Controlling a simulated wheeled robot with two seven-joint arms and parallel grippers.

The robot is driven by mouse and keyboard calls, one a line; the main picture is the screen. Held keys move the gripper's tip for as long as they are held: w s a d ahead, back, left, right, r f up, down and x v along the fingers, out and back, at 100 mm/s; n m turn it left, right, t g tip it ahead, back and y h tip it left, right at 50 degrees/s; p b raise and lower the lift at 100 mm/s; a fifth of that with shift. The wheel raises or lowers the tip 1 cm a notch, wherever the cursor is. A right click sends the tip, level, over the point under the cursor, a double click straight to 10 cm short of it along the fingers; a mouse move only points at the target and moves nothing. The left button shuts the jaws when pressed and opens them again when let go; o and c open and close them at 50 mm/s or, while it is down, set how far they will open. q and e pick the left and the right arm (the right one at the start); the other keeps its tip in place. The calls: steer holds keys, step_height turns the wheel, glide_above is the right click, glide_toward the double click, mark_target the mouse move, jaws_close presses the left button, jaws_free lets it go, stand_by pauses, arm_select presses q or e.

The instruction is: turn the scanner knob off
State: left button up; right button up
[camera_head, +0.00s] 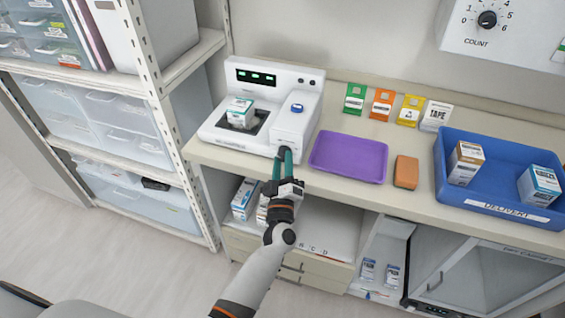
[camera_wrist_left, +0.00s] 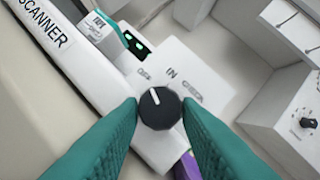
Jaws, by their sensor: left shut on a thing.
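The white scanner (camera_head: 266,104) stands on the counter at the left, with a green-lit display and a small white and green box (camera_head: 241,112) on its dark plate. Its black knob (camera_wrist_left: 160,108) is on the front, with a white pointer line tilted a little left of straight up in the left wrist view. My left gripper (camera_head: 283,155) has its teal fingers at the scanner's front; in the left wrist view the fingertips (camera_wrist_left: 160,109) are on both sides of the knob, closed on it. The knob is mostly hidden behind the fingers in the head view. My right gripper is not in view.
A purple tray (camera_head: 348,157) and an orange block (camera_head: 406,172) lie right of the scanner. A blue delivery crate (camera_head: 495,200) holds boxes farther right. Coloured cards (camera_head: 382,102) stand along the back. A shelf rack (camera_head: 160,95) rises close on the left.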

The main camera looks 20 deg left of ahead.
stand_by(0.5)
arm_select(q)
steer(key=o, duration=1)
steer(key=shift+c, duration=0.2)
